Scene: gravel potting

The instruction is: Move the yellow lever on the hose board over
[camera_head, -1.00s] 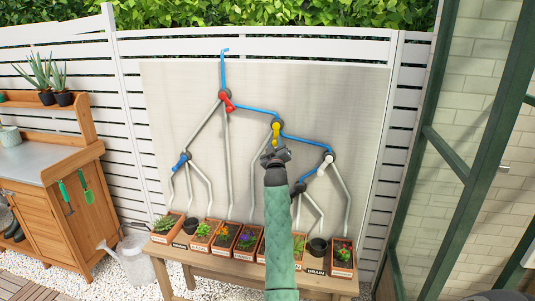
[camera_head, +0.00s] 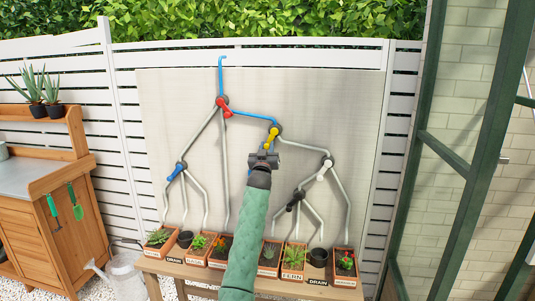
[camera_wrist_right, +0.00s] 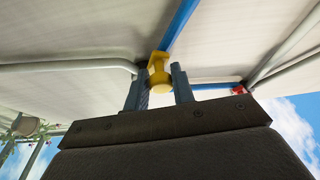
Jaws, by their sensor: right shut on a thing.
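The yellow lever (camera_head: 272,135) sits at a dark round joint on the pale hose board (camera_head: 170,100). Its handle tilts down and slightly left. My right gripper (camera_head: 264,158) is at its lower end, shut on it. In the right wrist view the yellow lever (camera_wrist_right: 158,72) stands between the two fingers (camera_wrist_right: 160,88). One blue hose (camera_head: 253,116) runs from the red lever (camera_head: 223,106) to the yellow one. The hose toward the white lever (camera_head: 325,169) is grey.
A blue lever (camera_head: 176,172) and a black lever (camera_head: 296,199) sit lower on the board. Potted plants and dark drain pots stand on a wooden bench (camera_head: 190,270) below. A potting cabinet (camera_head: 30,225) is at left, a green frame (camera_head: 475,150) at right.

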